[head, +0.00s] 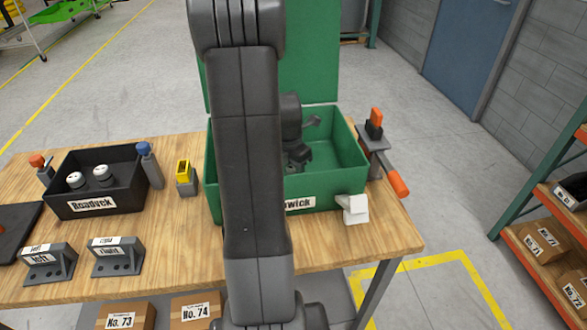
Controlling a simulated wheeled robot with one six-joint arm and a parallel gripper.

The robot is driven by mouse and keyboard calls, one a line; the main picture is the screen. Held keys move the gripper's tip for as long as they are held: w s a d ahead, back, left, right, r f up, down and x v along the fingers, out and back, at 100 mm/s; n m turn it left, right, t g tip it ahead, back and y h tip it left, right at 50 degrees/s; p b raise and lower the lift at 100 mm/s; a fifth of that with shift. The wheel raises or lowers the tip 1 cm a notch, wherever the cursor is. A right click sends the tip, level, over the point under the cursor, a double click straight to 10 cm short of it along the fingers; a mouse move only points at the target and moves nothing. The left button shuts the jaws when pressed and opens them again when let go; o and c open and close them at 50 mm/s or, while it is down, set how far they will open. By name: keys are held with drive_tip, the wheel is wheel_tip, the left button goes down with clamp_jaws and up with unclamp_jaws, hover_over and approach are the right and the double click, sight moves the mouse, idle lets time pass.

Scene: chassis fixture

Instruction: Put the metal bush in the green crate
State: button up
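The green crate (345,153) stands open on the wooden table, its lid raised at the back and a label ending in "wick" on its front. My arm crosses in front of it and hides its left part. My gripper (298,163) is down inside the crate, over its floor. The fingers are small, dark and partly covered by my arm, so I cannot tell if they are open or shut, or hold anything. I cannot make out the metal bush with certainty; it may be hidden by my arm or gripper.
Brackets marked left (48,264) and right (117,258) stand in front. A yellow-topped block (186,178), a white block (354,209) and an orange-handled clamp (375,140) flank the crate.

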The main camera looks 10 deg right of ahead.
drive_tip(key=o, duration=1.1)
drive_tip(key=shift+f, duration=0.1)
drive_tip(key=r, duration=0.8)
drive_tip(key=s+a+r, duration=0.1)
drive_tip(key=r, duration=0.3)
drive_tip(key=shift+a+r, duration=0.1)
